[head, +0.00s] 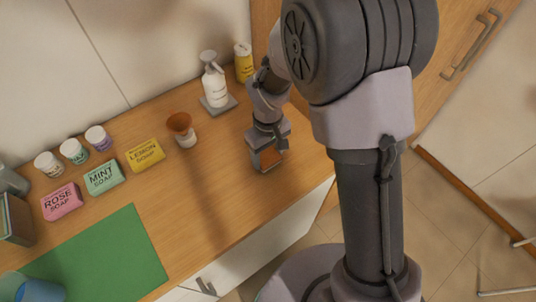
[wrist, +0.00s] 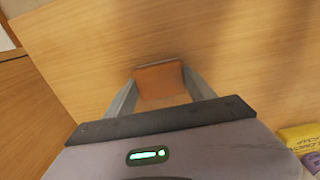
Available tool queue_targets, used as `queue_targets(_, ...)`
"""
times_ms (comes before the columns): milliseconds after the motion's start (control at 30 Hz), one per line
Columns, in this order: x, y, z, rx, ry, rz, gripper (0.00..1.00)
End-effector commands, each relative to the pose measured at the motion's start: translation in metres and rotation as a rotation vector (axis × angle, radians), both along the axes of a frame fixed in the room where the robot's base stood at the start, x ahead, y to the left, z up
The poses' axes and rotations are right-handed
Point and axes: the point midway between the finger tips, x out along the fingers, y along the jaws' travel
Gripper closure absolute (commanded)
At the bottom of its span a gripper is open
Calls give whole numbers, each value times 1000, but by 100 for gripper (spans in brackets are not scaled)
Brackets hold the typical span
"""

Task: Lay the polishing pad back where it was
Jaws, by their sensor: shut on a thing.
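The polishing pad (wrist: 160,82) is a small orange-brown block with a darker edge. It sits between the two grey fingers of my gripper (wrist: 160,74), which is shut on it. In the head view, the pad (head: 268,159) shows at the lower end of my gripper (head: 267,152), over the right part of the wooden counter (head: 215,205). The pad is low, close to the wood, but I cannot tell whether it touches. My gripper hides part of the pad's outline in the head view.
An orange-topped cup (head: 181,128) and the lemon soap (head: 145,154) are to the left. A green mat (head: 105,255) lies front left. The counter's middle is bare.

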Motion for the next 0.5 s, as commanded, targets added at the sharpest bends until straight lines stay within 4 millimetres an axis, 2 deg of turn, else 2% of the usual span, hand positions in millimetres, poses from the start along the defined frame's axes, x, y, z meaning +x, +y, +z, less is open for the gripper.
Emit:
queue_targets(233,0,0,-2,1,-1,0,75)
queue_targets(267,0,0,-2,1,-1,0,35)
queue_targets(300,0,0,-1,1,-1,1,27)
queue_targets(367,0,0,-1,1,-1,1,16)
queue_targets(500,0,0,-1,0,-1,1,15)
